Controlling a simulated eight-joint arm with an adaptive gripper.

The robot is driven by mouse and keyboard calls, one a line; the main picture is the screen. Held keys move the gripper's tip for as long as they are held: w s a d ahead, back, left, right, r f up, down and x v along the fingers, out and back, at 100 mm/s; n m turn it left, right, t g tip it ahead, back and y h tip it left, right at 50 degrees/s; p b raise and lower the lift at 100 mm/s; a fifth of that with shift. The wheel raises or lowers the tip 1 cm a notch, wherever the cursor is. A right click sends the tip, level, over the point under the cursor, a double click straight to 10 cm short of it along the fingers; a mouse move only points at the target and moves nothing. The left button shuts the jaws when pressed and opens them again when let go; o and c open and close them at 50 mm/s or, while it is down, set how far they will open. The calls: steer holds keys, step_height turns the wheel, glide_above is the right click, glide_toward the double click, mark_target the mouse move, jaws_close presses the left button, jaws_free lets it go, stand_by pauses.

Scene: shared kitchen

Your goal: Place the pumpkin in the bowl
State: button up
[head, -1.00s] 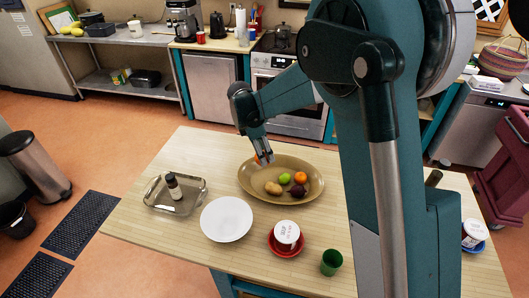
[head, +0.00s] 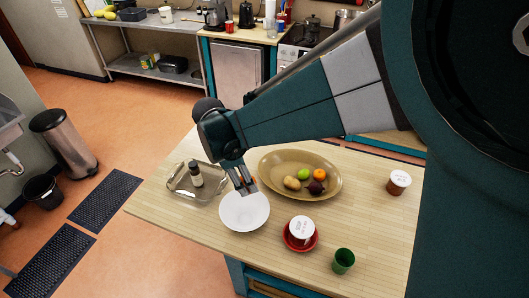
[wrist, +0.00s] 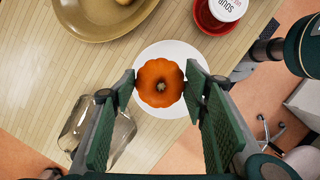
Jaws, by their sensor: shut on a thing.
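The orange pumpkin (wrist: 160,83) is between the fingers of my gripper (wrist: 160,88) in the wrist view, with a finger against each side. The white bowl (head: 245,215) stands on the table below my gripper. In the wrist view the pumpkin covers the middle of the bowl (wrist: 182,49). The pumpkin's height above the bowl is hard to tell.
A tan oval platter (head: 330,188) with fruit and a potato lies behind the bowl. A lidded cup (head: 302,228) on a red saucer and a green cup (head: 344,260) stand to the right.

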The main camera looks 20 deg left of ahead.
steer(key=shift+s+r, duration=0.15)
steer(key=shift+s, duration=0.6)
steer(key=shift+s+r, duration=0.1)
steer(key=shift+s, duration=0.65)
steer(key=shift+f, duration=0.15)
step_height(320, 180, down, 11)
steer(key=b, duration=0.4)
steer(key=o, duration=1)
steer(key=shift+c, duration=0.2)
steer(key=shift+r, duration=0.2)
steer(key=shift+r+p, duration=1.2)
steer(key=shift+r, duration=2.3)
